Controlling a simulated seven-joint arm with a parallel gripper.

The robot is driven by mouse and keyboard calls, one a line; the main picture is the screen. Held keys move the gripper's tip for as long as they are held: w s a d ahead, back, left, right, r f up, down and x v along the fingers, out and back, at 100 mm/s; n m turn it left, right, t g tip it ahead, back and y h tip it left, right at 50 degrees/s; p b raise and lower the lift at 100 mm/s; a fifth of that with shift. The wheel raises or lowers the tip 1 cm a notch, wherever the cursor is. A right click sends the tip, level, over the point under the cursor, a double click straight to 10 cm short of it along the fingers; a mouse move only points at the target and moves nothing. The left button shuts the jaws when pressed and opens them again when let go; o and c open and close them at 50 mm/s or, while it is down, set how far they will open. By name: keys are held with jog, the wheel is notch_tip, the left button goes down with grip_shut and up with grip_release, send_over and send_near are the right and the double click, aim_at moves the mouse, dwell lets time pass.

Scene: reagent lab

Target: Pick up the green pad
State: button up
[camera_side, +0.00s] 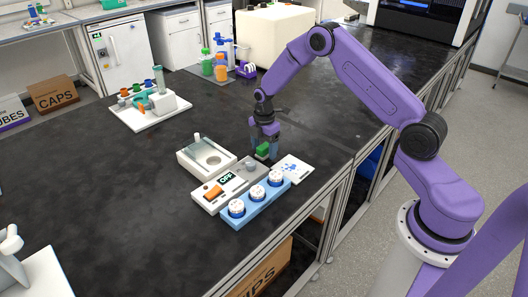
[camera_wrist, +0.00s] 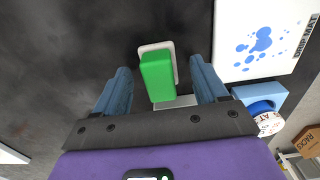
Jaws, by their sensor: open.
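The green pad (camera_side: 262,150) is a small block on the black bench, below my gripper (camera_side: 264,148). In the wrist view the green pad (camera_wrist: 157,76) lies between the two blue fingers of my gripper (camera_wrist: 160,66), with a gap on each side. A small whitish plate (camera_wrist: 168,47) shows behind the pad's upper end. The gripper is open and holds nothing. The fingers partly hide the pad in the side view.
A white card with blue blotches (camera_side: 294,168) lies right of the pad. A blue rack (camera_side: 238,219) with white-capped round pieces, a device reading OFF (camera_side: 213,205) and a pale tray with a round recess (camera_side: 188,164) stand close in front.

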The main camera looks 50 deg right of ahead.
aim_at(265, 147)
jog(key=shift+f, duration=0.1)
jog(key=c, duration=1.1)
jog(key=shift+c, duration=0.2)
jog(key=shift+r, duration=0.4)
jog(key=r, duration=0.3)
jog(key=shift+s, duration=0.2)
jog(key=s+a+r, duration=0.1)
jog(key=s+r, duration=0.8)
jog(key=s, duration=0.4)
jog(key=shift+s+a, duration=0.25)
jog(key=shift+a, duration=0.15)
jog(key=shift+r, duration=0.1)
